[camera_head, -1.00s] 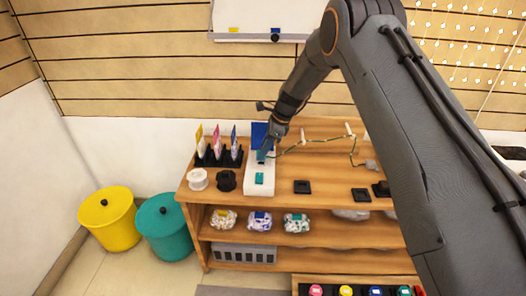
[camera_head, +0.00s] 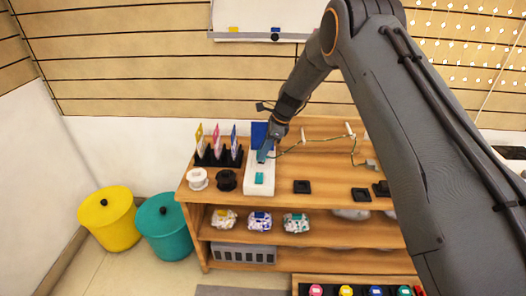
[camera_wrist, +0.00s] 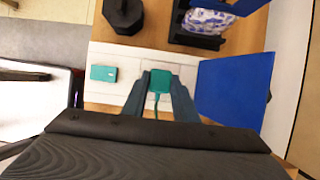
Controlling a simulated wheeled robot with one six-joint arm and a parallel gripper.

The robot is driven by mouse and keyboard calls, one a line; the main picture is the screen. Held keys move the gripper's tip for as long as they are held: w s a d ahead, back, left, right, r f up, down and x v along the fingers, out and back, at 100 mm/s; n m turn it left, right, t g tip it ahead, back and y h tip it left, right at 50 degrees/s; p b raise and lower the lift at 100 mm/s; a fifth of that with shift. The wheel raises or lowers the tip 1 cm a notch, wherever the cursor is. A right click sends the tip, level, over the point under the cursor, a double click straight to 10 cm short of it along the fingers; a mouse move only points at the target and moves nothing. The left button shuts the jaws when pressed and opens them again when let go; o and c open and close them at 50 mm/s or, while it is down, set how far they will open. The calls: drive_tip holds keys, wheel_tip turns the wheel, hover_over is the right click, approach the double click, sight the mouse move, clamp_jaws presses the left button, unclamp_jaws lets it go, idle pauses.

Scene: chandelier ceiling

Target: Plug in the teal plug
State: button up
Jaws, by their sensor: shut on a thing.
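The teal plug (camera_wrist: 159,82) is between the fingers of my gripper (camera_wrist: 159,90) in the wrist view, with a teal cord running back from it. My gripper is shut on it. A white power strip (camera_head: 251,189) stands on the wooden shelf top, and it also shows in the wrist view (camera_wrist: 125,62). A teal block (camera_head: 259,178) sits on the strip's near part; it also shows in the wrist view (camera_wrist: 103,73), left of the plug. In the head view my gripper (camera_head: 264,154) is over the strip's far part. Whether the plug touches the strip cannot be told.
A blue panel (camera_wrist: 235,85) stands close to the right of my gripper in the wrist view. A black holder with cards (camera_head: 218,155) and white (camera_head: 197,179) and black (camera_head: 226,181) spools are left of the strip. A dark square (camera_head: 301,187) lies to its right.

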drive_tip(key=shift+f, duration=0.45)
idle(0.4)
drive_tip(key=o, duration=1.5)
drive_tip(key=shift+r, duration=0.1)
drive_tip(key=shift+r+p, duration=1.4)
drive_tip(key=shift+r, duration=2.3)
clamp_jaws()
